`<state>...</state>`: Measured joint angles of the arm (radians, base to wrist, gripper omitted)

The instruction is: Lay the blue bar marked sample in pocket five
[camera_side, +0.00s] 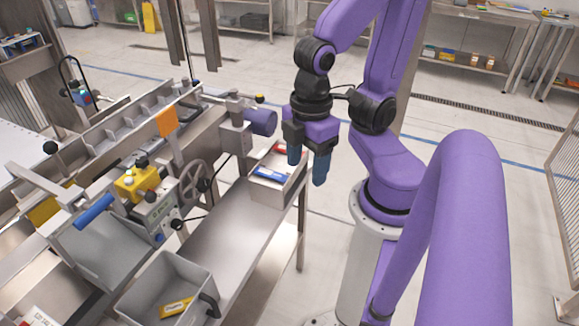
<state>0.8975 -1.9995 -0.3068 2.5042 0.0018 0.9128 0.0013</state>
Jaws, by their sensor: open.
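A blue bar (270,173) with a white label lies in a small grey tray (266,191) at the far end of the metal bench. The label is too small to read. My gripper (308,168) is open, with its two blue fingers pointing down at the tray's right side. The near finger looks outside the tray, but I cannot tell its exact height. A long metal trough (112,133) with a row of divided pockets runs along the machine at the left. I cannot read any pocket numbers.
A red piece (279,148) lies at the tray's back. A grey bin (148,290) holding a yellow bar (176,307) stands at the bench's near end. The bench top (232,222) between is clear. A handwheel (195,183) and levers stick out at the bench's left.

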